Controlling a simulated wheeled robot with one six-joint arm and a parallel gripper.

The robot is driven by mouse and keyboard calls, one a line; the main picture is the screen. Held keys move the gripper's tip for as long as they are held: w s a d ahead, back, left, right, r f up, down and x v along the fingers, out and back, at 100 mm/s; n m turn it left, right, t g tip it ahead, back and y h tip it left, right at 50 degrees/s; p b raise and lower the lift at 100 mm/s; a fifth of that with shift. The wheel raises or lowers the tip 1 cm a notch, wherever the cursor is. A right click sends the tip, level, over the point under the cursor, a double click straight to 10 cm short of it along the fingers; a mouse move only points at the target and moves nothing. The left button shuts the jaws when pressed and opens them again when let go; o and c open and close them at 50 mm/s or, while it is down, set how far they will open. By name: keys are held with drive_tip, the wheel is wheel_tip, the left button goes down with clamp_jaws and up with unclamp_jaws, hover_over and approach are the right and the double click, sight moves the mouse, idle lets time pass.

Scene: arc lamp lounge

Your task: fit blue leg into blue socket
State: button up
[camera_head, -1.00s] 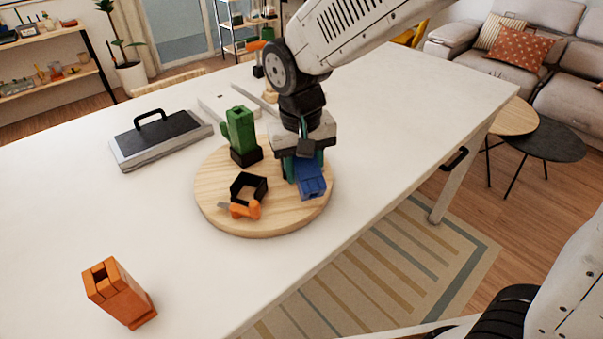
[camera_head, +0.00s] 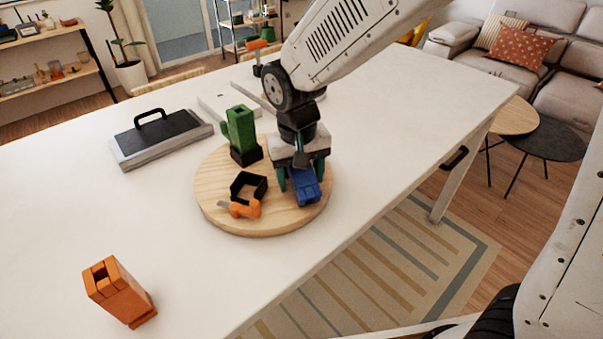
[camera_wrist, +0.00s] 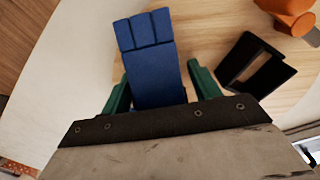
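A blue block (camera_head: 304,188) with grooves across its end is at the right side of the round wooden board (camera_head: 245,226). It is tilted. My gripper (camera_head: 301,175) is over it, with one green finger on each side. In the wrist view the block (camera_wrist: 152,62) lies between the fingers of my gripper (camera_wrist: 160,85). The left finger is close against its edge, and a narrow gap shows at the right finger. The gripper looks open around the block. The block's near end is hidden under the gripper. I cannot tell whether this is the leg or the socket.
A green cactus-shaped piece (camera_head: 241,130), a black open bracket (camera_head: 249,186) and an orange piece (camera_head: 244,209) stand on the board close left of my gripper. An orange block (camera_head: 118,292) stands front left. A black-handled flat case (camera_head: 160,142) lies behind.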

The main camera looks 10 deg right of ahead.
drive_tip(key=shift+s+r, duration=0.15)
drive_tip(key=shift+r, duration=1.85)
drive_tip(key=shift+s+r, duration=0.15)
drive_tip(key=shift+r, duration=1.8)
